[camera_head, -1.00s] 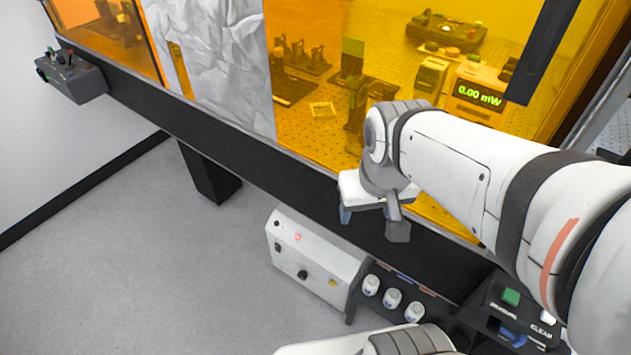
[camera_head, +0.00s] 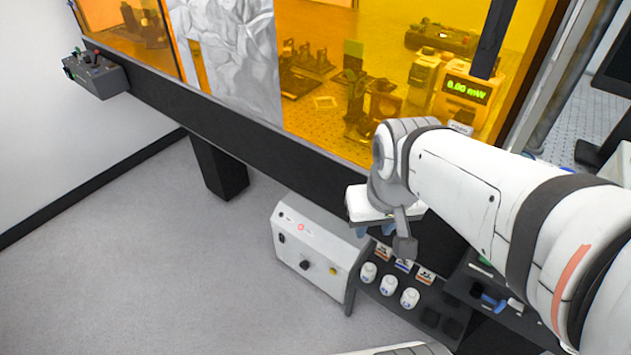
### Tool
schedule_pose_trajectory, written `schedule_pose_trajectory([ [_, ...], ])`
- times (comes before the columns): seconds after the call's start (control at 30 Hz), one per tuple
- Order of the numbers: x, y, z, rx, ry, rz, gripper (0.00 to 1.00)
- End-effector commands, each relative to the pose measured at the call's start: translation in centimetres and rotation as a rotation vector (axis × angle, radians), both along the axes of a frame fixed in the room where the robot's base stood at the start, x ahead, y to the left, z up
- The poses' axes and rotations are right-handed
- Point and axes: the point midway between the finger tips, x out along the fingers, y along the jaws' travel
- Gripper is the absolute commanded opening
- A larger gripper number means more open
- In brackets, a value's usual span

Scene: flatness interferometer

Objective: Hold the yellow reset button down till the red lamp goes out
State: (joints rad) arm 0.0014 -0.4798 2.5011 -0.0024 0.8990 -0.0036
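A white-grey control box (camera_head: 316,252) stands below the table edge, left of my arm. A small red lamp (camera_head: 300,227) glows on its top. A yellow button (camera_head: 333,271) sits on its front face at the right, with a black knob (camera_head: 304,265) to its left. My gripper (camera_head: 383,232) hangs above and to the right of the box, apart from the button. My wrist and the viewing angle hide much of the fingers, so their opening cannot be told.
A dark rack with white-capped bottles (camera_head: 388,284) stands right beside the box. The black table edge (camera_head: 262,147) and orange enclosure panels (camera_head: 318,85) lie behind. A grey control unit (camera_head: 97,77) is mounted at the far left. Grey floor (camera_head: 150,260) is open on the left.

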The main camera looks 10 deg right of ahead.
Motion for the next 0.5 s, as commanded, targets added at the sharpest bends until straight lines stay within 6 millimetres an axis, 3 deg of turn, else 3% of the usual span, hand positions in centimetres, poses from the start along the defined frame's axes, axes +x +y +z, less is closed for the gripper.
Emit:
schedule_pose_trajectory([
  [0.37,-0.01,0.0,0.0,0.0,0.0,0.0,0.01],
  [0.5,0.0,0.0,0.0,0.0,0.0,0.0,0.0],
])
